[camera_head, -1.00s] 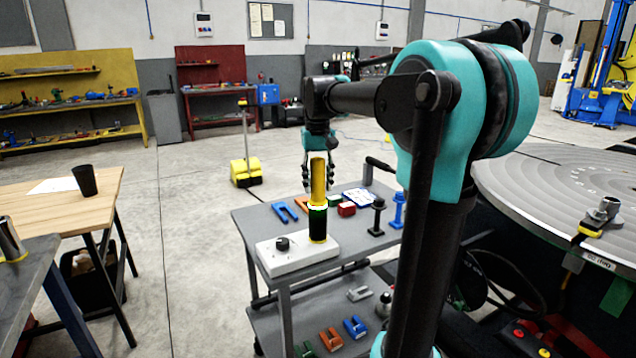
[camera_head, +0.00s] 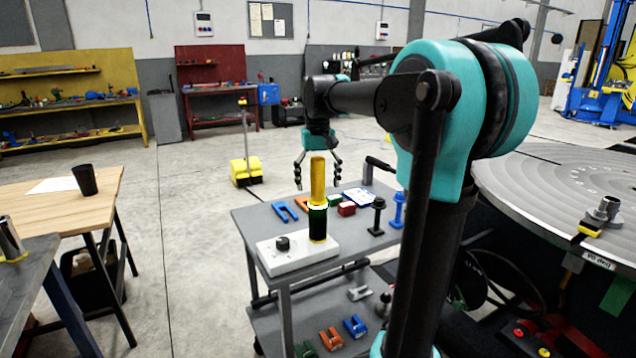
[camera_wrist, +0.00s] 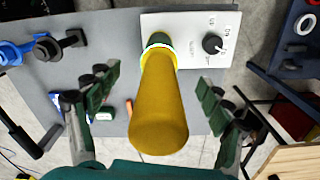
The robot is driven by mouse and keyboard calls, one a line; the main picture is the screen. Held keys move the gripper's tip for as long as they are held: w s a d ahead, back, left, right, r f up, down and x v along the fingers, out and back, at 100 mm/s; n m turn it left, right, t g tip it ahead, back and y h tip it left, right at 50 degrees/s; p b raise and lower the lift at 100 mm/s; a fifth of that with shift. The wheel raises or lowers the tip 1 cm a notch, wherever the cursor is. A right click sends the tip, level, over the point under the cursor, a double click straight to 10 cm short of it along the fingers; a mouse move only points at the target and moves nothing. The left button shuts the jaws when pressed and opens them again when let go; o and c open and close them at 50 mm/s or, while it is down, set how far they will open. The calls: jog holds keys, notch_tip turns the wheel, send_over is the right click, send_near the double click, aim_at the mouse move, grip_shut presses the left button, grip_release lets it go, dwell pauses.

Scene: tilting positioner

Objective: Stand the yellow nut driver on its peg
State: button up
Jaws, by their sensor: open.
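The yellow nut driver (camera_head: 318,183) stands upright over the white block (camera_head: 290,258) on the cart, with a dark green and black section below its yellow handle. In the wrist view its yellow handle (camera_wrist: 160,105) points toward the camera. Its lower end meets the white block (camera_wrist: 200,25); the peg itself is hidden. My gripper (camera_head: 319,172) is open and empty, above and behind the driver in the head view. In the wrist view my open fingers (camera_wrist: 160,95) lie on both sides of the handle, apart from it.
The cart top (camera_head: 262,222) also holds a blue fork-shaped part (camera_head: 285,211), a red block (camera_head: 346,209), a black post (camera_head: 377,217) and a blue post (camera_head: 398,211). A round grey positioner table (camera_head: 540,190) stands at right.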

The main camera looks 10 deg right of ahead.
aim_at(318, 158)
jog(key=shift+r, duration=3.5)
